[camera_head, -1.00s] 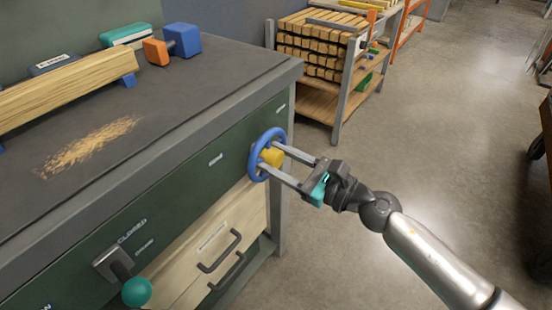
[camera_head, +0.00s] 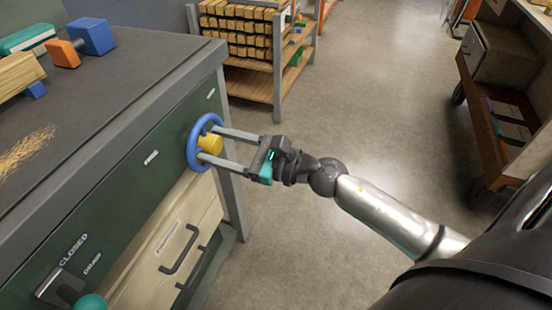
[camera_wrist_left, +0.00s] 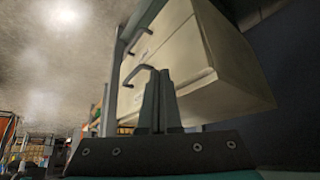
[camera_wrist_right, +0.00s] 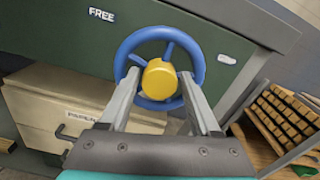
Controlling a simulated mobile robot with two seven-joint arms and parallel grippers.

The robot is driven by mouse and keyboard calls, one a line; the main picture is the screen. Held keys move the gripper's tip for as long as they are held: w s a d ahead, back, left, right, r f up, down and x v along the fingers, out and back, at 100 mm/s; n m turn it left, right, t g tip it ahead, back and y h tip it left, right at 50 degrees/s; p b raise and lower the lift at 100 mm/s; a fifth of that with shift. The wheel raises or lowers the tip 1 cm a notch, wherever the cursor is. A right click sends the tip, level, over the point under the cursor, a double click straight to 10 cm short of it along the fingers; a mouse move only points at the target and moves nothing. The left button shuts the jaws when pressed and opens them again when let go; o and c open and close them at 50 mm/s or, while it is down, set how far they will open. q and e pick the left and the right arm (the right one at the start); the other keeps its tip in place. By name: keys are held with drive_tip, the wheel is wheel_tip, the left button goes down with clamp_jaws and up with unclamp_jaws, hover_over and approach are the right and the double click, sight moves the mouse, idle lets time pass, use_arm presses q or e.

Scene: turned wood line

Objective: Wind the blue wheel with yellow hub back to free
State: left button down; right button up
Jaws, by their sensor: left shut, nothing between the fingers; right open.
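The blue wheel (camera_head: 192,152) with its yellow hub (camera_head: 210,143) is mounted on the green front of the workbench. My right gripper (camera_head: 207,142) is open, its two fingers reaching to the wheel on either side of the hub. I cannot tell whether the fingertips touch the wheel. A FREE label (camera_wrist_right: 102,14) is left of the wheel there. My left gripper (camera_wrist_left: 160,78) is shut and empty, below a pale drawer unit (camera_wrist_left: 175,55).
Pale drawers (camera_head: 165,245) with dark handles are below the wheel. A lever with a teal knob (camera_head: 91,302) is by a CLOSED label (camera_head: 73,250). A shelf of wood blocks (camera_head: 250,85) stands behind. A brown cart (camera_head: 490,130) is at right; open floor lies between.

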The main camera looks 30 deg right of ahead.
use_arm(q)
drive_tip(key=shift+w+d+f+t, duration=0.15)
drive_tip(key=shift+w+d+t, duration=0.05)
drive_tip(key=shift+d+t, duration=0.15)
use_arm(e)
drive_tip(key=v, duration=1.4)
drive_tip(key=shift+s+d, duration=0.15)
